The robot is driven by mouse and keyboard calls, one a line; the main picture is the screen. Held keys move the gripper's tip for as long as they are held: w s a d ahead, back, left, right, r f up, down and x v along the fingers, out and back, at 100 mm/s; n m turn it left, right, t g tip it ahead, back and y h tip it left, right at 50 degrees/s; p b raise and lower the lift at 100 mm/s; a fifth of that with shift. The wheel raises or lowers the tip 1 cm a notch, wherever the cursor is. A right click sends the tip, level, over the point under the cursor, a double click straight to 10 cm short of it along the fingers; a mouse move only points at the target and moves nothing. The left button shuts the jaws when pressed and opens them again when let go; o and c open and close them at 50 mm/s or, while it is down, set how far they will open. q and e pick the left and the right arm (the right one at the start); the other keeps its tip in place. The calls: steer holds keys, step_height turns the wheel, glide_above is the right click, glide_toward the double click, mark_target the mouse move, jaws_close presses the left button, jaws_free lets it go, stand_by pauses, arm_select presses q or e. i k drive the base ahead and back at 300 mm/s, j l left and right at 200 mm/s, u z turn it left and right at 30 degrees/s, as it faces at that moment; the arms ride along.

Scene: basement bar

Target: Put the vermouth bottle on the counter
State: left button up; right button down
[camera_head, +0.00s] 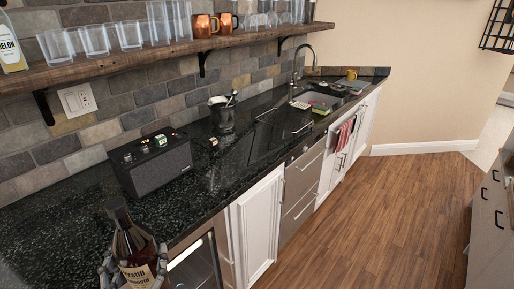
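The vermouth bottle (130,240) is dark brown with a pale label and stands roughly upright at the bottom left of the head view. My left gripper (134,262) has its grey fingers on both sides of the bottle, shut on it around the label. The bottle's base is cut off by the frame's lower edge. The black speckled counter (75,225) runs from the bottom left to the back. The bottle overlaps the counter's front edge in this view; I cannot tell whether it touches it. My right gripper is not in view.
A metal bucket (221,113) and a sink (320,100) are farther back. A wooden shelf (150,58) with glasses hangs above. Bare counter lies left of the speaker.

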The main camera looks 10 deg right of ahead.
mark_target(266, 147)
steer(key=i+l+u, duration=0.1)
steer(key=l, duration=0.25)
steer(key=i+l+u, duration=0.1)
steer(key=i+l, duration=0.2)
steer(key=i+l+u, duration=0.1)
steer(key=l, duration=0.3)
steer(key=i+l+u, duration=0.1)
steer(key=i+l, duration=0.2)
steer(key=i+l+u, duration=0.1)
steer(key=l, duration=0.4)
steer(key=i+l+u, duration=0.1)
steer(key=l, duration=0.3)
steer(key=i+l+u, duration=0.1)
steer(key=l, duration=0.3)
steer(key=i, duration=0.1)
